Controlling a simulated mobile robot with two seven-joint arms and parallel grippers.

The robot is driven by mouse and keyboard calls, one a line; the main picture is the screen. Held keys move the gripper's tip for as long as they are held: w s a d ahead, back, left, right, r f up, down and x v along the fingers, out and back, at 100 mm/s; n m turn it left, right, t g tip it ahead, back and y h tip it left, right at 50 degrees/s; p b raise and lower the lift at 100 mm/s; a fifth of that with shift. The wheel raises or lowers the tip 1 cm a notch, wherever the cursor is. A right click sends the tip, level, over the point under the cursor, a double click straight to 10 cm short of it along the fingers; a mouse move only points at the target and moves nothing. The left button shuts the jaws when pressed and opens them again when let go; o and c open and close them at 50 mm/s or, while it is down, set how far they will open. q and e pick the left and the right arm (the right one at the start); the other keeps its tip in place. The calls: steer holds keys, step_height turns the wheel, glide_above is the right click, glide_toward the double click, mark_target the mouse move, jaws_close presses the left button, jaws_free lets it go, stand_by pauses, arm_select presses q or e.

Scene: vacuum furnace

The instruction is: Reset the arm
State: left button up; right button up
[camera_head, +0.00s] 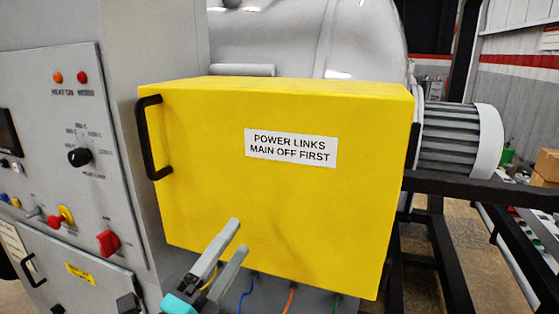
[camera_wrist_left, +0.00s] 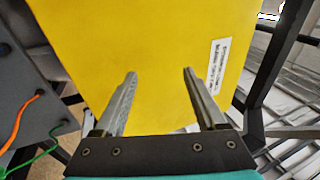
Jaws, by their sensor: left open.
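My left gripper (camera_head: 234,238) is in front of the lower part of a yellow box (camera_head: 275,190) in the head view. Its two grey fingers are apart with nothing between them. In the left wrist view the open fingers (camera_wrist_left: 159,75) point at the plain yellow face (camera_wrist_left: 150,45). I cannot tell whether the fingertips touch it. The box carries a white label (camera_head: 291,147) reading "POWER LINKS MAIN OFF FIRST" and a black handle (camera_head: 148,137) at its left edge. My right gripper is not in view.
A grey control panel (camera_head: 70,150) with a black knob (camera_head: 80,157) and a red switch (camera_head: 108,242) stands at the left. Blue, orange (camera_head: 290,298) and green cables hang below the box. A black frame (camera_head: 440,250) and a motor (camera_head: 460,138) are at the right.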

arm_select(q)
steer(key=s+a+f+n+g+y, duration=0.25)
steer(key=a+f+n+y, duration=0.25)
steer(key=f+n, duration=0.3)
steer(key=s+a+f+n+g+y, duration=0.2)
steer(key=a+f+n+g+y, duration=0.2)
steer(key=a+f+n+y, duration=0.3)
steer(key=s+d+f+n+g+h, duration=0.2)
steer(key=s+f+n+g, duration=0.3)
steer(key=s, duration=0.3)
steer(key=s+d+f+n+g+h, duration=0.1)
steer(key=s+f+n+g, duration=0.1)
steer(key=s+f+g, duration=0.5)
steer(key=s+f+t+b, duration=0.15)
steer(key=f+b, duration=0.25)
steer(key=f, duration=1.1)
steer(key=s+f+b, duration=0.2)
steer(key=f+b, duration=0.2)
steer(key=f, duration=1.2)
steer(key=s+a+f+b, duration=0.1)
steer(key=s+f+b, duration=0.2)
steer(key=s+f, duration=0.4)
steer(key=s+a+f+g+b, duration=0.1)
steer(key=s+f+b, duration=0.2)
steer(key=s+f, duration=0.5)
step_height(320, 180, down, 5)
steer(key=shift+a+r+m, duration=0.15)
steer(key=shift+a+m, duration=0.15)
